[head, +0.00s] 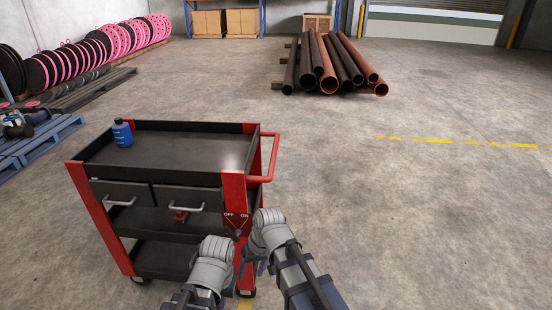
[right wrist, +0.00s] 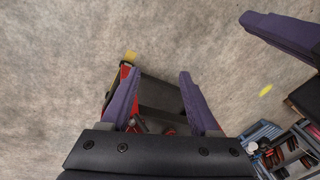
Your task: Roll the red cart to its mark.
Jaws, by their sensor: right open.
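The red cart (head: 233,190) stands upright at the left middle of the head view, with black shelves, two drawers and a red side handle (head: 263,178). Its corner bears OFF and ON labels above a small lever. My right gripper (head: 262,267) is low beside this corner. In the right wrist view, its two purple fingers (right wrist: 160,73) are spread, with part of the cart showing behind them and no grip visible. My left gripper (head: 238,268) is close by, mostly hidden by its own wrist. A yellow floor patch (head: 245,304) shows at the cart's near right foot.
A blue bottle (head: 122,133) stands on the cart's top. Rusty pipes (head: 332,65) lie at the back, pink and black spools (head: 90,50) at the back left, and a blue pallet (head: 40,138) at the left. The floor to the right is clear, with a dashed yellow line (head: 430,140).

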